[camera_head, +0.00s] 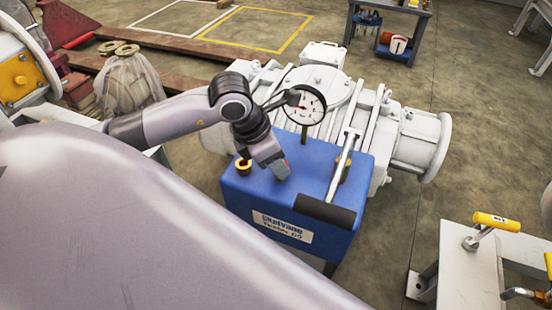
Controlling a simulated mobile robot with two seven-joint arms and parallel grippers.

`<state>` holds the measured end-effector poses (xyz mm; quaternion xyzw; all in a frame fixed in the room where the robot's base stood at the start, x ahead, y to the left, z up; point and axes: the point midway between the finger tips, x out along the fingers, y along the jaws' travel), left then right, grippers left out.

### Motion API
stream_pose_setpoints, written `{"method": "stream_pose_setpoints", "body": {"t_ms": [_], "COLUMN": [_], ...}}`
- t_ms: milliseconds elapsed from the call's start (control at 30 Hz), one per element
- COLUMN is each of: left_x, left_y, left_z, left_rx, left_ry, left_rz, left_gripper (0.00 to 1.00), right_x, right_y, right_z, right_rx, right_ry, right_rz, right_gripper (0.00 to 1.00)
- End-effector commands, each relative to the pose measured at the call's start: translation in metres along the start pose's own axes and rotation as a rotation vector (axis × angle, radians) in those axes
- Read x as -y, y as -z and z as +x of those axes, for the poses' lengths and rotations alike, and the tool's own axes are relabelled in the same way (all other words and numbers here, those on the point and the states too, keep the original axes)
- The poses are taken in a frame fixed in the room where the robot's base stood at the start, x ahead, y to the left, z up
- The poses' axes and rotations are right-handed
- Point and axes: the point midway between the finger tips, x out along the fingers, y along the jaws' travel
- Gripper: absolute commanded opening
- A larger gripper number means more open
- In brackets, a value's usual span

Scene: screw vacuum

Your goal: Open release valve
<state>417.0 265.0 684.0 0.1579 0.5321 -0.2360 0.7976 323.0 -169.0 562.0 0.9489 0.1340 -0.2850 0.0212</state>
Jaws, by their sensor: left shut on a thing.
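A blue pump box (318,248) with a white "Kelvane" label stands in the middle of the view. My left arm comes in from the left, and my left gripper (282,170) points down at the box's top. It is shut on a small part there, which looks like the release valve; the fingers hide most of it. A black fitting with a yellow ring (243,167) is to the left of the gripper. A round dial gauge (305,106) stands on a stem behind it. My right gripper is not in view.
A metal lever (341,166) with a black grip (325,210) rises at the right of the box top. White pump machinery (385,115) sits behind. A grey bench with a yellow-handled valve (497,222) is at the lower right. Open floor lies between them.

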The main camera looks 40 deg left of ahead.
Motion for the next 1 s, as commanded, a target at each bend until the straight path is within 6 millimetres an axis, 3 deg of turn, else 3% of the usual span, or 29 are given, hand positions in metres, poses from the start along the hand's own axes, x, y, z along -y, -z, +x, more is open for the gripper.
{"method": "stream_pose_setpoints", "body": {"t_ms": [500,1000], "left_x": [0.0048,0.0059], "left_y": [-0.0014,-0.0019], "left_z": [0.0005,0.0005], "left_rx": [0.000,-0.002], "left_ry": [-0.173,-0.249], "left_rz": [-0.417,-0.599], "left_gripper": [0.07,0.07], "right_x": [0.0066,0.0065], "right_y": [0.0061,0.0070], "right_z": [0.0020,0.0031], "right_rx": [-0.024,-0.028], "right_ry": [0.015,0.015], "right_rz": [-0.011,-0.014], "right_gripper": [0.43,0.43]}}
